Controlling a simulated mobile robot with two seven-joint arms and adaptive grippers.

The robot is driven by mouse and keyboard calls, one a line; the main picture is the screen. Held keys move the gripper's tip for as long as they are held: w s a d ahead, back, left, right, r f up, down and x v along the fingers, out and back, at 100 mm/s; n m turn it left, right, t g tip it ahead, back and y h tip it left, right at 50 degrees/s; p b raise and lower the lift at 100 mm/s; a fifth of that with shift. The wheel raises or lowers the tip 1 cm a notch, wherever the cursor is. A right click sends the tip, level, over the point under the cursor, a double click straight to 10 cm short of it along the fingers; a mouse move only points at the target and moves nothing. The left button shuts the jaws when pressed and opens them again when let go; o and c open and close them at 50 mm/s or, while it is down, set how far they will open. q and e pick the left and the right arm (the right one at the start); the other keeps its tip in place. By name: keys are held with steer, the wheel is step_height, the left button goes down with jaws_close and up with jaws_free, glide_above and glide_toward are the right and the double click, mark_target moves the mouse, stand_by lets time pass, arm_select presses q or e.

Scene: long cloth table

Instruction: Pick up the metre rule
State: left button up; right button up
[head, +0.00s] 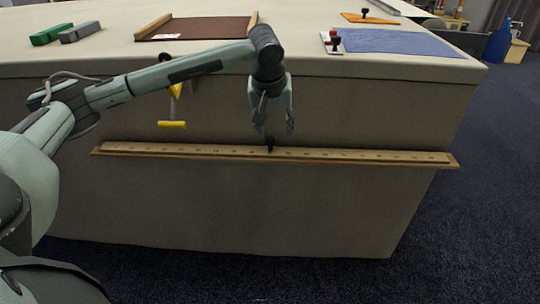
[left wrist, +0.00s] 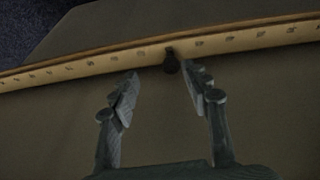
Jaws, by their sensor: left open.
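The metre rule (head: 340,155) is a long wooden strip with marks along it. It lies level along a narrow ledge on the front side of the cloth table, with a small dark knob (head: 270,144) near its middle. My left gripper (head: 273,130) is open and empty, pointing down just above the knob. In the left wrist view the rule (left wrist: 235,42) crosses the top of the picture. The dark knob (left wrist: 171,62) shows beyond and between the open fingertips (left wrist: 165,80), apart from them as far as I can tell. My right gripper is out of view.
The table top (head: 290,55) holds a brown board with wooden sides (head: 200,29), a blue cloth (head: 395,41), a red-and-black stamp (head: 334,40) and green and grey blocks (head: 52,34). A yellow-handled tool (head: 172,124) hangs on the table front, left of my gripper.

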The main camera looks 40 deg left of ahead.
mark_target(270, 139)
arm_select(q)
steer(key=shift+y, duration=0.4)
steer(key=x, duration=0.3)
steer(key=a+x, duration=0.1)
steer(key=x, duration=0.3)
steer(key=shift+w+a, duration=0.2)
steer(key=shift+a, duration=0.1)
steer(key=shift+r, duration=0.1)
jaws_close()
